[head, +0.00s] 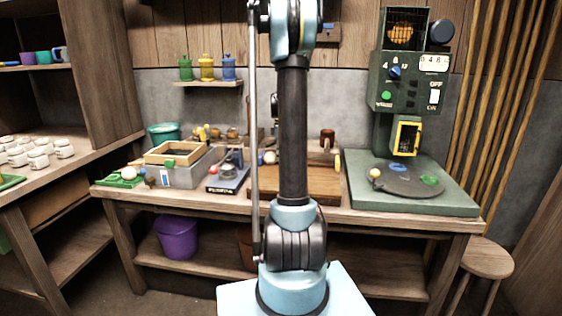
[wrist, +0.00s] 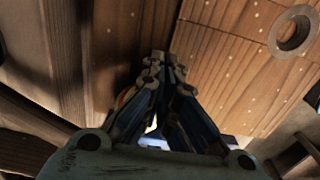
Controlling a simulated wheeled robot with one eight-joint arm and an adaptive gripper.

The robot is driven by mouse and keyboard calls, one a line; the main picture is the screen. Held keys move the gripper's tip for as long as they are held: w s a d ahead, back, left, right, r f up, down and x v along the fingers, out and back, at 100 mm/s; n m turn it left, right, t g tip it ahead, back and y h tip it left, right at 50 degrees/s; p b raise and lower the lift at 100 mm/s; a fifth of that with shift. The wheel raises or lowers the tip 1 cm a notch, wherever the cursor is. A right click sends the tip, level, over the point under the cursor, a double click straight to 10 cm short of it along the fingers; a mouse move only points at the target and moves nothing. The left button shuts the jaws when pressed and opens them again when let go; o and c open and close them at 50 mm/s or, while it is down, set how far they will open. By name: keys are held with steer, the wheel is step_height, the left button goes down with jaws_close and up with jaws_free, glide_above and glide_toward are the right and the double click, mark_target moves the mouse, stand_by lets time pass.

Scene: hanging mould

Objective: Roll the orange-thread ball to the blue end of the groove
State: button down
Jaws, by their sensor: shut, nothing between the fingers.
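My gripper (wrist: 155,62) is shut and empty in the wrist view, its fingertips together in front of a wooden surface. It is not visible in the head view, where my arm rises out of the top of the picture. I cannot pick out an orange-thread ball or a groove for certain. A pale ball (head: 129,173) rests on a green mat at the bench's left end. Another pale ball (head: 269,157) shows beside my arm, partly hidden. Both are too small to show any thread colour. My arm hides part of the bench's middle.
A wooden bench (head: 330,208) spans the head view. A green machine (head: 412,100) stands at its right, with blue (head: 397,168) and green (head: 430,181) marks on its base. A grey box (head: 185,176) stands left. A purple bucket (head: 177,238) sits below.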

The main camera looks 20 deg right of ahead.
step_height(320, 180, up, 8)
steer(key=s+a+r+m, duration=0.3)
steer(key=s+a, duration=0.2)
steer(key=s, duration=0.6)
steer(key=s+a+f+m, duration=0.2)
steer(key=s+f, duration=0.3)
steer(key=s, duration=0.4)
steer(key=s+a+f+m+t, duration=0.1)
steer(key=s+a+f+m, duration=0.2)
steer(key=s, duration=0.7)
steer(key=s+a+f+m+t, duration=0.1)
steer(key=s+a+f+m, duration=0.2)
steer(key=s, duration=0.7)
step_height(320, 180, down, 4)
steer(key=shift+s+a+r+m, duration=0.2)
steer(key=shift+m, duration=0.8)
steer(key=shift+w+f, duration=0.2)
steer(key=shift+w, duration=0.25)
